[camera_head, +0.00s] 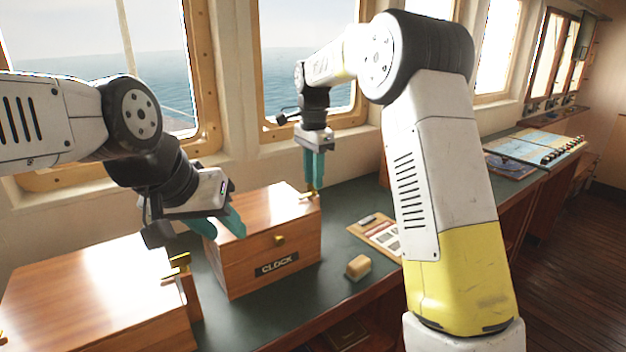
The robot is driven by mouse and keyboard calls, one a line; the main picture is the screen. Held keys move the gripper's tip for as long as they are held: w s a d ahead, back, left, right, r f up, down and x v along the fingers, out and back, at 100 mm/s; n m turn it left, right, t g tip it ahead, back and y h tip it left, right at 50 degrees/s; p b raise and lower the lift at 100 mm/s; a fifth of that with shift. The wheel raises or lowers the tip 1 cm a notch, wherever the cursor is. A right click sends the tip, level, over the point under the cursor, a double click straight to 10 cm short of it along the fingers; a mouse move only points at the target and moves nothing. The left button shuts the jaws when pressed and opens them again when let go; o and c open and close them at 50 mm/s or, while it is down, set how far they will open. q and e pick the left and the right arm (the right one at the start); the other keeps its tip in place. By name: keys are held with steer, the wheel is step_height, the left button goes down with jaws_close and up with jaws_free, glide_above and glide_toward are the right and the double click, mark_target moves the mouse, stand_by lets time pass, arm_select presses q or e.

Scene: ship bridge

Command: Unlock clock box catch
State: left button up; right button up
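The wooden clock box (240,268) sits on the dark green counter with its lid down and a "CLOCK" label (277,265) on its front. A brass fitting (279,240) is on its front at the lid line. A brass catch (308,195) is at the box's right end. My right gripper (314,182) points straight down at this catch, its teal fingers close together; the fingers partly cover the catch, and I cannot tell whether they grip it. My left gripper (222,228) is at the box's left end, its teal fingers apart, one over the lid's left edge.
A second wooden box (95,295) with a brass catch (180,262) stands at the left. A tan block (358,267) and a clipboard with a printed sheet (378,234) lie right of the clock box. A chart table (530,150) is further right. Windows and the wall close off the back.

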steer(key=shift+f, duration=0.6)
steer(key=shift+c, duration=0.5)
jaws_close()
